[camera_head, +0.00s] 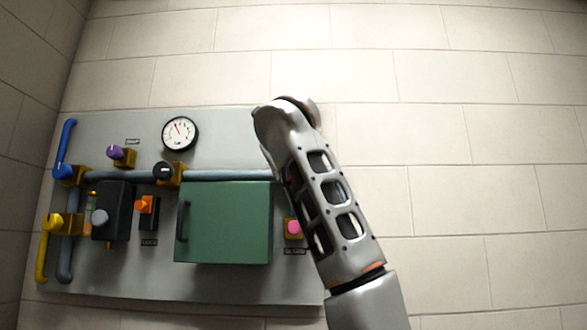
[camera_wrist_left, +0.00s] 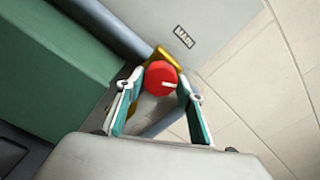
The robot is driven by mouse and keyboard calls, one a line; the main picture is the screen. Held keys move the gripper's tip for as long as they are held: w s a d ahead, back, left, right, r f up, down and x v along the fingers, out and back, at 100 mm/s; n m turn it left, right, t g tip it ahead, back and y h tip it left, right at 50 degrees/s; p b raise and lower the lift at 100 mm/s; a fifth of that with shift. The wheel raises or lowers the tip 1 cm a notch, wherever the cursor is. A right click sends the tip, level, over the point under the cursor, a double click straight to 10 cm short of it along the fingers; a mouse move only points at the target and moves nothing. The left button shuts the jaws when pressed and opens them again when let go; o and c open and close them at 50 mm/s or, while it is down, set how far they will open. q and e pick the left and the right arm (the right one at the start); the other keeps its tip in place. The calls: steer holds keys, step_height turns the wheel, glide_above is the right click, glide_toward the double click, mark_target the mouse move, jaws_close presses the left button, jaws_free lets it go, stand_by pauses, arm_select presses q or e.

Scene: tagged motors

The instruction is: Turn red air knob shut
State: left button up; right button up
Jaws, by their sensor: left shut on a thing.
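The red knob (camera_wrist_left: 160,79) is round with a white pointer line and sits on a yellow valve body (camera_wrist_left: 157,54) on a grey pipe. In the left wrist view its line points to the right. My left gripper (camera_wrist_left: 161,92) has one finger on each side of the knob and is shut on it. In the head view, an arm link (camera_head: 325,200) of mine rises from the lower right over the panel's right end, and the red knob and gripper are hidden there. My right gripper is not in view.
The grey panel (camera_head: 110,275) carries a green box (camera_head: 225,222) with a handle, left of the arm. A gauge (camera_head: 180,133), a pink knob (camera_head: 293,227), a purple knob (camera_head: 115,152), an orange knob (camera_head: 145,204) and a yellow lever (camera_head: 47,245) are also on it. Bare wall lies to the right.

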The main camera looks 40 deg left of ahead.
arm_select(q)
steer(key=shift+r+n, duration=0.15)
steer(key=shift+n, duration=5.75)
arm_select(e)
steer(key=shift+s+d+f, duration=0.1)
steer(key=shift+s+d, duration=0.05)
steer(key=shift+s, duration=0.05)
arm_select(q)
steer(key=shift+r, duration=0.1)
steer(key=o, duration=1.1)
steer(key=shift+w, duration=0.1)
steer(key=shift+c, duration=0.2)
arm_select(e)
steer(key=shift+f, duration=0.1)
